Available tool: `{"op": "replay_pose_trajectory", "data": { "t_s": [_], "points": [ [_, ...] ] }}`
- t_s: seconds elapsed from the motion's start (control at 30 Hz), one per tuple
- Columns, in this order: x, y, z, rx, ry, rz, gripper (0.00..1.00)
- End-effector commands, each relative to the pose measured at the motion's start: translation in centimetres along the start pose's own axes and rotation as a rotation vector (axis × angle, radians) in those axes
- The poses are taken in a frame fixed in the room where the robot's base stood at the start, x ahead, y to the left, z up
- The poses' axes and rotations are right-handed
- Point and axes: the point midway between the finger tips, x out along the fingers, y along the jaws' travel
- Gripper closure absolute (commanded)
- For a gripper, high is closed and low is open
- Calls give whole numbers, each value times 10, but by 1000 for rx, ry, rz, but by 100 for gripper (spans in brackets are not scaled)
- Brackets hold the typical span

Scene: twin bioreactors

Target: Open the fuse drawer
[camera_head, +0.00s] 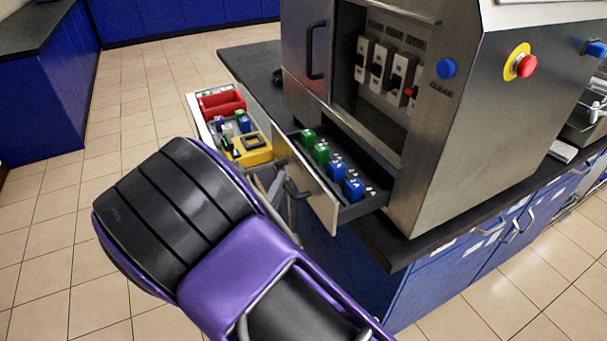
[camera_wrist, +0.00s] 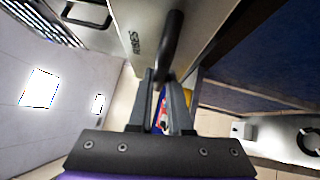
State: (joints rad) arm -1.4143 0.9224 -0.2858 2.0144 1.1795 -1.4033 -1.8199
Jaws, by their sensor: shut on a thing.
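The fuse drawer (camera_head: 312,190) is pulled out from the lower front of the steel machine (camera_head: 450,120). Inside it lie green fuses (camera_head: 320,152) and blue fuses (camera_head: 354,188) in a row. My gripper (camera_head: 279,186) is at the drawer's outer face, partly hidden by my purple and black arm. In the wrist view, my gripper's fingers (camera_wrist: 160,78) are shut on the dark drawer handle (camera_wrist: 172,40). The drawer front (camera_wrist: 125,20) there bears a label reading FUSES.
A white tray (camera_head: 196,112) with a red holder (camera_head: 222,104) and a yellow device (camera_head: 250,148) sits left of the drawer. Above the drawer is an open bay with white switches (camera_head: 380,62). A red stop button (camera_head: 526,66) is at right. Tiled floor (camera_head: 60,230) is clear at left.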

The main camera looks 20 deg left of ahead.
Motion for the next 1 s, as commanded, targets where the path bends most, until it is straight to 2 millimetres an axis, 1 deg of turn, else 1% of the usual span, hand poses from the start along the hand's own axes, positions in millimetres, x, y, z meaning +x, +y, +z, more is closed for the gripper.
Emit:
{"op": "replay_pose_trajectory", "data": {
  "t_s": [0.03, 0.23, 0.4, 0.7, 0.73, 0.87, 0.9, 1.0],
  "points": [
    [-6, 3, -7, 2, 4, 1, 100],
    [-19, 6, -20, 1, 2, 1, 100],
    [-23, 6, -23, 0, 1, 1, 100],
    [-23, 6, -24, 0, 1, 1, 100],
    [-23, 6, -24, 0, 1, 1, 79],
    [-23, 6, -23, 0, 1, 1, 56],
    [-23, 6, -23, 0, 0, 1, 53],
    [-23, 6, -23, 0, 0, 1, 53]
  ]
}}
